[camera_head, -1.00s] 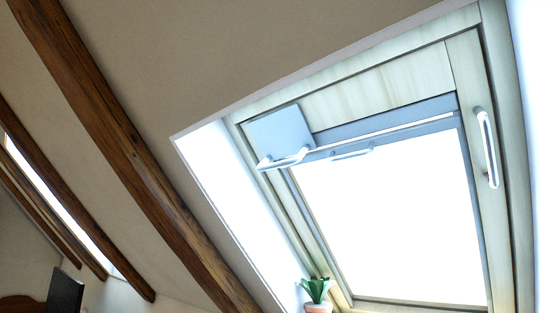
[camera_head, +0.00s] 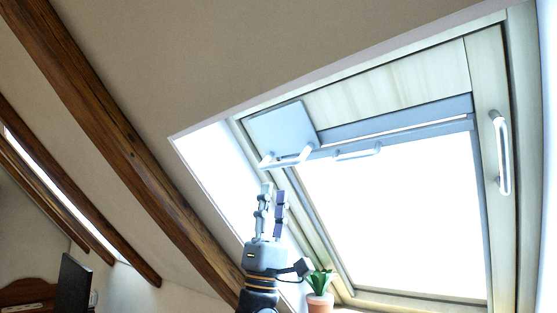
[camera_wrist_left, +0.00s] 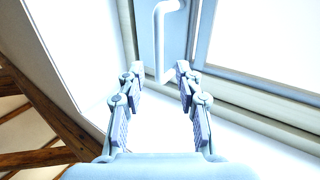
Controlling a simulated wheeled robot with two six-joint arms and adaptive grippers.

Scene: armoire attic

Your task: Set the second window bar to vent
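A white bar handle (camera_head: 286,158) sits on a pale blue-grey plate (camera_head: 283,127) at the upper left corner of the skylight. In the left wrist view the white bar (camera_wrist_left: 161,45) runs down from the top with hooked ends. My left gripper (camera_head: 273,190) points up from below, just under that bar. In the left wrist view its fingers (camera_wrist_left: 155,73) are apart, and the bar's lower end lies in line with the gap. Nothing shows gripped, and I cannot tell whether a fingertip touches the bar. My right gripper is not in view.
A small handle (camera_head: 357,152) sits on the blind's bar, and a vertical white handle (camera_head: 502,155) on the right frame. A potted plant (camera_head: 319,290) stands below, close to my left wrist. A wooden beam (camera_head: 130,140) slopes along the ceiling at left.

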